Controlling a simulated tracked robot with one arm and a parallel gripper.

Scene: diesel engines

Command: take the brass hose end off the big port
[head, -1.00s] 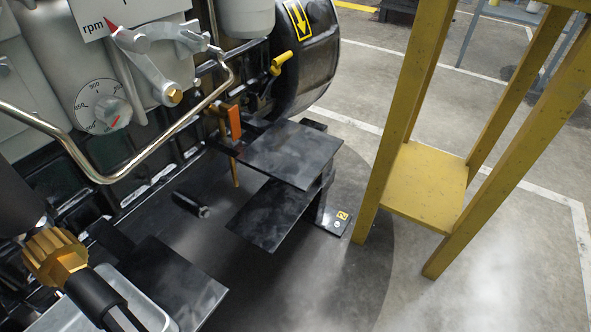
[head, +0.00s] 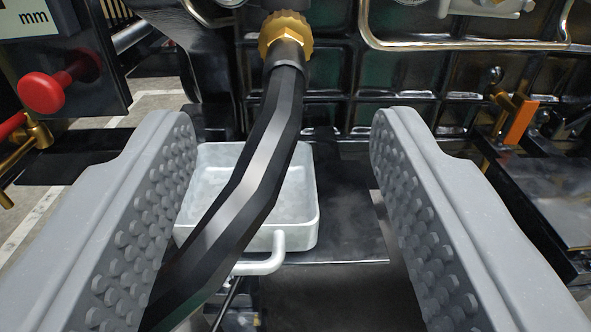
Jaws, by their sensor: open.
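The brass hose end (head: 286,34) is a knurled ring at the top middle of the head view, on the engine side. A thick black hose (head: 262,165) hangs from it, bending down and to the left toward the camera. The port behind the brass ring is mostly hidden by it. My gripper (head: 278,135) is open, with one grey studded jaw on each side of the picture. The hose runs between the jaws, nearer the left one. The brass ring is above and beyond the jaw tips, and nothing is gripped.
A pale metal tray (head: 308,215) with a front handle sits below the hose, on a dark shelf. A red knob (head: 42,93) sticks out at the left. A bent metal pipe (head: 440,46) and an orange-handled valve (head: 521,122) are at the right.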

